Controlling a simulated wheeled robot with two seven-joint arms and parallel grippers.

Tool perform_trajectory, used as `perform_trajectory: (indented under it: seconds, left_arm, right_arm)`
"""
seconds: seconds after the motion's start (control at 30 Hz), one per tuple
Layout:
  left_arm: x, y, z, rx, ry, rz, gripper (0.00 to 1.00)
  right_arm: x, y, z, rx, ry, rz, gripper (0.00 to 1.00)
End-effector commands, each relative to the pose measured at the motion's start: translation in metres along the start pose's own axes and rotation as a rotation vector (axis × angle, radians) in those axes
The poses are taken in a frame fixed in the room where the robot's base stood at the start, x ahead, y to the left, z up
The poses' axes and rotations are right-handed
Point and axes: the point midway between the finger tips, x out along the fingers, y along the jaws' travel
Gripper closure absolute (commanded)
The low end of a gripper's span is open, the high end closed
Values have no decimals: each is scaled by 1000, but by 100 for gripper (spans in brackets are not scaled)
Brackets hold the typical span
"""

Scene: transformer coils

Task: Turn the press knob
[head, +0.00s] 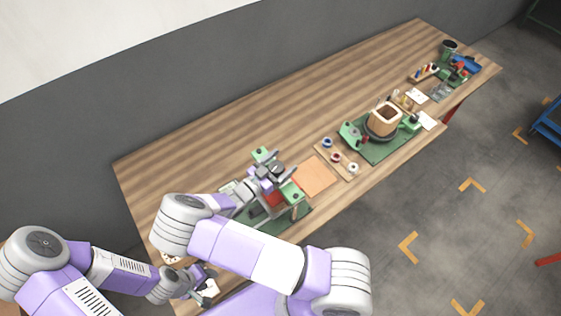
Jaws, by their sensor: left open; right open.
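A green press (291,192) stands on a green mat (297,218) at the near left part of the wooden table, with a red part (273,199) low in it. My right gripper (278,170) is over the press, open, with its fingers around or beside a dark part at the top. I cannot tell whether they touch it, and the knob is not clearly visible. My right arm hides much of the press. My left gripper (208,284) is open near the table's left front corner, beside a small white object (209,290); contact is unclear.
An orange-tan sheet (314,177) lies right of the press. Beyond it are a board with small spools (336,157) and a coil winder (384,120) on a green mat. More tools and a dark cup (448,47) stand at the far right. The table's back strip is clear.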

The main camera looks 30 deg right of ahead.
Motion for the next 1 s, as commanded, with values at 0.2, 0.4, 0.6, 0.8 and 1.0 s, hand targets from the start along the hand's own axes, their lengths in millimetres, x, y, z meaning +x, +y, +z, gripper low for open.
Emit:
perform_trajectory:
  seconds: [0.2,0.4,0.6,0.8,1.0]
  left_arm:
    - [0,0,0,0,0,0,57]
    - [0,0,0,0,0,0,57]
    - [0,0,0,0,0,0,57]
    - [1,0,0,0,0,0,57]
    - [3,-1,0,0,0,0,57]
  right_arm:
    - [1,0,0,0,-1,-1,20]
    - [1,0,0,0,-1,-1,46]
    - [1,0,0,0,-1,-1,71]
    - [0,-1,0,-1,-1,-21,71]
    - [0,-1,1,-4,1,-102,71]
